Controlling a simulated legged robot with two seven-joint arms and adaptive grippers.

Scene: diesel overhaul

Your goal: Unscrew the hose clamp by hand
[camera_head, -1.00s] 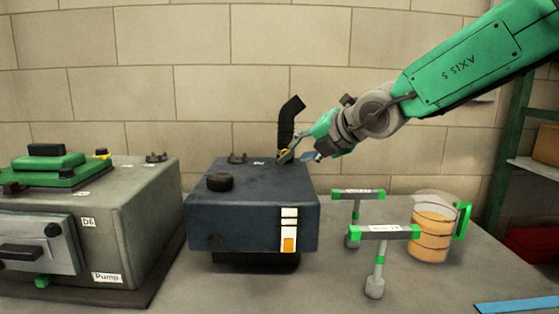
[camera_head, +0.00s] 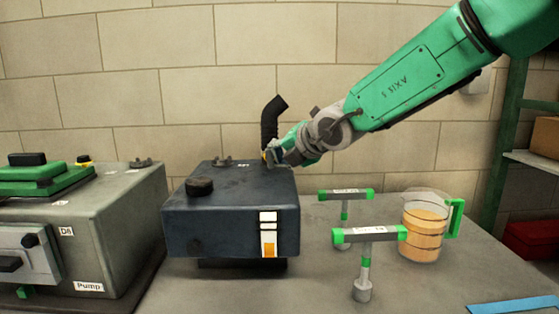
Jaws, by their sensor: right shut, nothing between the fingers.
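A black bent hose (camera_head: 270,122) rises from the back right of the dark blue tank (camera_head: 215,225). The hose clamp at its base is mostly hidden behind my right gripper; a small yellow spot shows there. My right gripper (camera_head: 271,156) comes in from the upper right and is at the hose base, above the tank top. Its fingers are shut, with nothing seen held between them. Whether they touch the clamp cannot be told. My left gripper is not in view.
A grey pump housing (camera_head: 125,205) with a green top stands at the left. Two T-handled tools (camera_head: 365,262) with green ends and a jug of amber liquid (camera_head: 423,235) stand on the table to the right. A blue strip (camera_head: 512,306) lies at the front right.

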